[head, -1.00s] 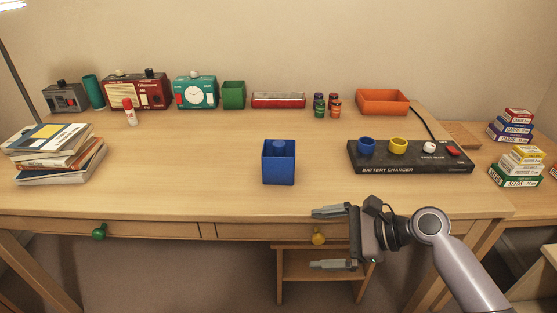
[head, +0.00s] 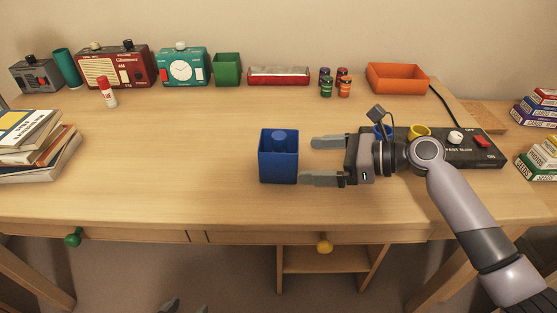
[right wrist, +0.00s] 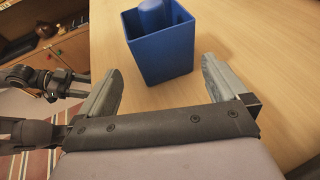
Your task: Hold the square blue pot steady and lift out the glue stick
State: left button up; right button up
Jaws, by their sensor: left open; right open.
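The square blue pot (head: 278,165) stands upright on the desk, near the middle of the head view. A blue round stick (head: 279,136), which looks like the glue stick, stands inside it with its top showing; its lower part is hidden. My right gripper (head: 308,161) is open and empty just right of the pot, fingers pointing at it. In the right wrist view the pot (right wrist: 163,56) is just beyond the open fingers, not between them. My left gripper (head: 185,307) shows only its open fingertips at the bottom edge, well below the desk front.
A black battery charger (head: 475,150) lies behind my right arm. Stacked books (head: 40,160) lie at the left. The desk left of the pot is clear.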

aim_at(291, 159)
jog(key=b+x, duration=0.2)
jog(key=x, duration=0.1)
jog(key=shift+f, duration=0.25)
jog(key=x, duration=0.1)
jog(key=p+x, duration=0.1)
jog(key=shift+w+a+r, duration=0.15)
jog(key=shift+a+r, duration=0.05)
jog(key=shift+a, duration=0.25)
pick_arm(q)
jog(key=shift+a+f, duration=0.1)
jog(key=shift+f, duration=0.65)
pick_arm(e)
jog(key=shift+x, duration=0.9)
jog(key=shift+d+f, duration=0.1)
jog(key=c, duration=0.5)
jog(key=shift+c, duration=0.2)
